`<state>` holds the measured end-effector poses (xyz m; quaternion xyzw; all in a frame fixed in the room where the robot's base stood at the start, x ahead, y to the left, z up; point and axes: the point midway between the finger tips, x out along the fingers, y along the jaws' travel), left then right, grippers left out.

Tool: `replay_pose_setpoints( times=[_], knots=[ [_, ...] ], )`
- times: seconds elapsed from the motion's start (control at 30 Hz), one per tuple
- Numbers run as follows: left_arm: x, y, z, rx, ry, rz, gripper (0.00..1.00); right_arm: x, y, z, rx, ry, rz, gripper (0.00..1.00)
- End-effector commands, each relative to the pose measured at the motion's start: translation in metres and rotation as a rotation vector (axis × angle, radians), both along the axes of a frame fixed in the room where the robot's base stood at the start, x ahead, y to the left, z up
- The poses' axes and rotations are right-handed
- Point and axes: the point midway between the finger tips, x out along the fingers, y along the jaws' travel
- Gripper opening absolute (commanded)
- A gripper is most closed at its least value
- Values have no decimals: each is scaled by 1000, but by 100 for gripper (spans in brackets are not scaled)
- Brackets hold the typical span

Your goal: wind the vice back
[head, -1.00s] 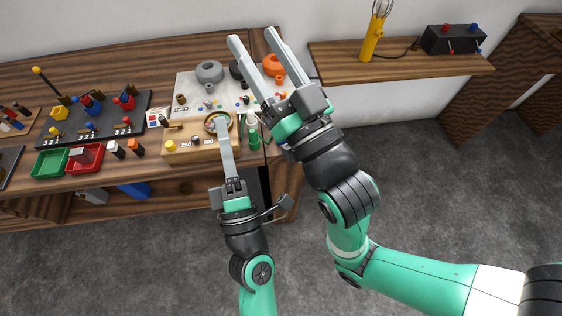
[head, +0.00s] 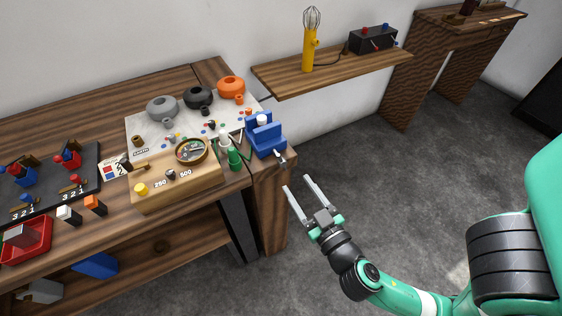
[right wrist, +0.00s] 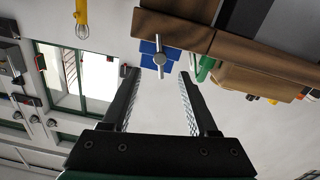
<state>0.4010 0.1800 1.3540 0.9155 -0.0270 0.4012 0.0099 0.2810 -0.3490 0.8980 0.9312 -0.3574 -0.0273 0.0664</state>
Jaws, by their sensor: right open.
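The blue vice (head: 267,138) is fixed at the right end of the wooden bench. Its grey screw handle (head: 281,158) sticks out at the near right side. A small pale piece shows at its top; I cannot tell whether it is clamped. In the right wrist view the vice (right wrist: 147,48) and its T-shaped handle (right wrist: 160,58) lie ahead, in line with the gap between the fingers. My right gripper (head: 297,184) is open and empty, in front of the handle and apart from it. It also shows in the right wrist view (right wrist: 158,75). My left gripper is out of view.
Left of the vice stand green-and-white bottles (head: 234,156) and a wooden block with a round dish (head: 178,187). Grey, black and orange pots (head: 231,88) are behind. A wall shelf (head: 335,72) holds a yellow lamp. Open floor lies right of the bench.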

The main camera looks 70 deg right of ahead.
Motion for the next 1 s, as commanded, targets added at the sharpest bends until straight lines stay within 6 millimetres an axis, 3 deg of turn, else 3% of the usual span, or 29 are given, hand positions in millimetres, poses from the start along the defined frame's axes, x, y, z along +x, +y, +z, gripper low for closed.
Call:
replay_pose_setpoints(
  times=[0.2, 0.4, 0.77, 0.87, 1.0],
  knots=[
    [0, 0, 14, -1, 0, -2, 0, 36, -35, 5, -1, -6, -7, 59],
    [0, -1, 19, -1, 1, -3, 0, 62, -57, 2, -1, -4, -3, 59],
    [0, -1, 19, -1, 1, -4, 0, 70, -64, 1, -1, -3, 0, 59],
    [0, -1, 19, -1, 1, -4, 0, 70, -64, 1, -1, -3, 0, 47],
    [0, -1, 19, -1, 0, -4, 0, 70, -64, 1, -1, -3, 0, 22]
  ],
)
